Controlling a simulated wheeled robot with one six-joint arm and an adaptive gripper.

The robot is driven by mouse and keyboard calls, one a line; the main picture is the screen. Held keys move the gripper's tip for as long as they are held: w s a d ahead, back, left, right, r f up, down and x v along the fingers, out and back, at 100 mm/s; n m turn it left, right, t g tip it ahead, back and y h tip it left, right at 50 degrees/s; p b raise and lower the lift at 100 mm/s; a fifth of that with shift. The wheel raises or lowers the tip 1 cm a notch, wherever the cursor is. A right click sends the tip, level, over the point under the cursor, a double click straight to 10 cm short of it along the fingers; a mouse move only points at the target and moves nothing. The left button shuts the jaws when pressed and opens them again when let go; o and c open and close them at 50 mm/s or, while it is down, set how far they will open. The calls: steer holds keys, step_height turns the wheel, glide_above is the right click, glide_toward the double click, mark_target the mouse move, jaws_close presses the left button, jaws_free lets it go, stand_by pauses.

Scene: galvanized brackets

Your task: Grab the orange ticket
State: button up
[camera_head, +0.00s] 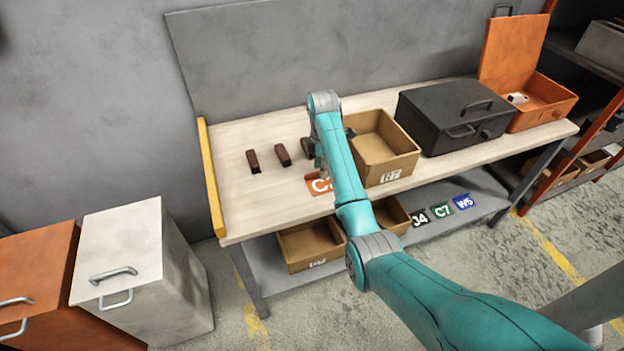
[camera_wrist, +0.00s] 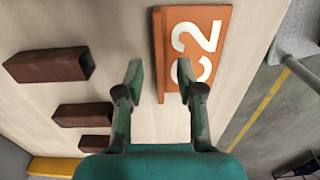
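The orange ticket (camera_head: 316,186) with white lettering lies on the light wooden workbench (camera_head: 265,205) near its front edge, partly hidden behind my arm. In the wrist view the ticket (camera_wrist: 207,22) reads C2, and one long edge looks raised. My gripper (camera_wrist: 160,80) is open, with its two fingers apart. The ticket's raised edge shows between the fingertips, and the right fingertip overlaps the plate in the picture. I cannot tell whether the fingers touch it. Nothing is held.
Several dark brown brackets (camera_head: 253,161) lie left of my gripper. A cardboard box (camera_head: 402,163), a black toolbox (camera_head: 430,125) and an open orange box (camera_head: 550,107) stand to the right. The lower shelf (camera_head: 482,190) holds cardboard bins and other tags.

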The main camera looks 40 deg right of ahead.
steer(key=shift+d+f, duration=0.15)
steer(key=shift+f, duration=0.55)
jaws_close()
